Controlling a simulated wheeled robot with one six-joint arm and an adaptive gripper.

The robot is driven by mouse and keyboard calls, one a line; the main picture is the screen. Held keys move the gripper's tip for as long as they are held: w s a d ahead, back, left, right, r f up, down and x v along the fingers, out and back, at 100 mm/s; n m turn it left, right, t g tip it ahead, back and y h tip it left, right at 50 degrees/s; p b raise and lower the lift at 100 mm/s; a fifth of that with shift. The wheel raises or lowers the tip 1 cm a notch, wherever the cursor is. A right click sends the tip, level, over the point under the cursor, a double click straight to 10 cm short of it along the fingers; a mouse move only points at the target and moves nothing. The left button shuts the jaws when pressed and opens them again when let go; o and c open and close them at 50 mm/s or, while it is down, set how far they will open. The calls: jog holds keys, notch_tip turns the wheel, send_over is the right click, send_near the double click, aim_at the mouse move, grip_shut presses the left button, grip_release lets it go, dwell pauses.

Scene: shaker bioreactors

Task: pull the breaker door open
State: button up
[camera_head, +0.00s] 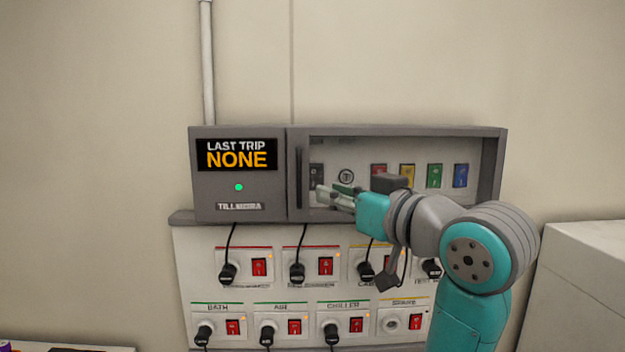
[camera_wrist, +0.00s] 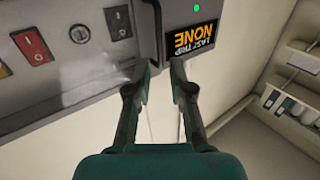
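The breaker door (camera_head: 400,131) is a grey-framed clear panel on the right part of a wall box, and it looks shut. Its handle (camera_head: 298,178) is a dark upright bar at the door's left edge. It also shows in the wrist view (camera_wrist: 156,28), running down to between the fingertips. My gripper (camera_head: 322,194) is just right of the handle's lower part in the head view. In the wrist view my gripper (camera_wrist: 163,67) is open, with a finger on either side of the handle's end. I cannot tell whether they touch it.
Coloured breaker switches (camera_head: 434,176) show behind the clear panel. The grey display section (camera_head: 238,200) reads "LAST TRIP NONE" with a green light. Below is a white socket panel (camera_head: 290,241) with several plugged cables and red switches. A white cabinet (camera_head: 580,285) stands at right.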

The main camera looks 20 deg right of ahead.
aim_at(301, 180)
jog(key=x, duration=1)
jog(key=shift+w+r, duration=0.1)
jog(key=shift+w, duration=0.3)
grip_shut()
